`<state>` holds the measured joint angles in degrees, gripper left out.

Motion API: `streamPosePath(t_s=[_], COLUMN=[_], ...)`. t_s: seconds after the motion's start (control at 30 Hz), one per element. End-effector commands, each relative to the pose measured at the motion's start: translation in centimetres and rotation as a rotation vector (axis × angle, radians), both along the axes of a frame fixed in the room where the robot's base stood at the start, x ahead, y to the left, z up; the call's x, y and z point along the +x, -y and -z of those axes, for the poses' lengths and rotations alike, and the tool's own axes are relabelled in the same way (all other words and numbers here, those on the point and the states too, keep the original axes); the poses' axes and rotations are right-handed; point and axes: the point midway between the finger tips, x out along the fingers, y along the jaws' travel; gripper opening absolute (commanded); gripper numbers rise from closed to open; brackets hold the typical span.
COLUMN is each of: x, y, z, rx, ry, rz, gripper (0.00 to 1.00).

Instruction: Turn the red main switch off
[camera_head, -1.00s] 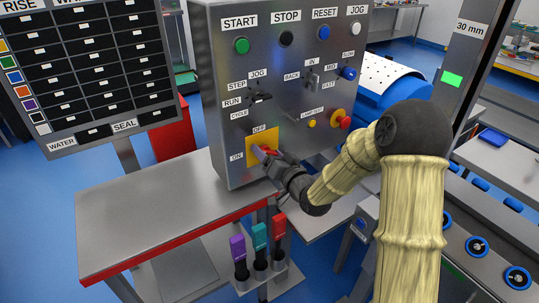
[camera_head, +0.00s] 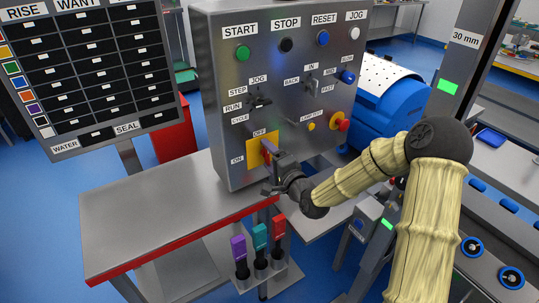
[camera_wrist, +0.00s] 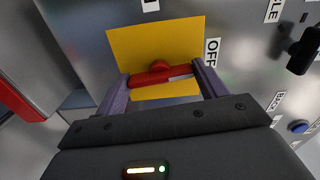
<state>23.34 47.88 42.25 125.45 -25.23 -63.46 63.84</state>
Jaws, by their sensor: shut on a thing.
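The red main switch (camera_wrist: 152,76) is a bar handle on a yellow plate (camera_wrist: 128,45) on the front of the grey control box. In the wrist view the handle lies roughly in line with the OFF label (camera_wrist: 211,52). My gripper (camera_wrist: 160,77) is shut on the handle, with one finger at each end of it. In the head view my gripper (camera_head: 268,151) reaches the yellow plate (camera_head: 255,152) from the lower right and mostly hides the handle. The OFF label is above the plate and the ON label (camera_head: 237,160) is to its left.
The control box (camera_head: 220,100) carries push buttons, small selectors and a red emergency knob (camera_head: 338,122) right of the switch. A steel bench (camera_head: 140,215) is at the left. Coloured-handled tools (camera_head: 260,238) stand in a rack below. A board hangs at the upper left.

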Motion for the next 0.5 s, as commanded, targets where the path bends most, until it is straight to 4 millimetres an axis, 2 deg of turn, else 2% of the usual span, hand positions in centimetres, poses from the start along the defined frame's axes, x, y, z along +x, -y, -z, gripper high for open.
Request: streamPosePath(t_s=[0.5], x=[0.03], y=[0.1], z=[0.12], rx=[0.093], ry=[-0.066], rz=[0.002], gripper=[0.48])
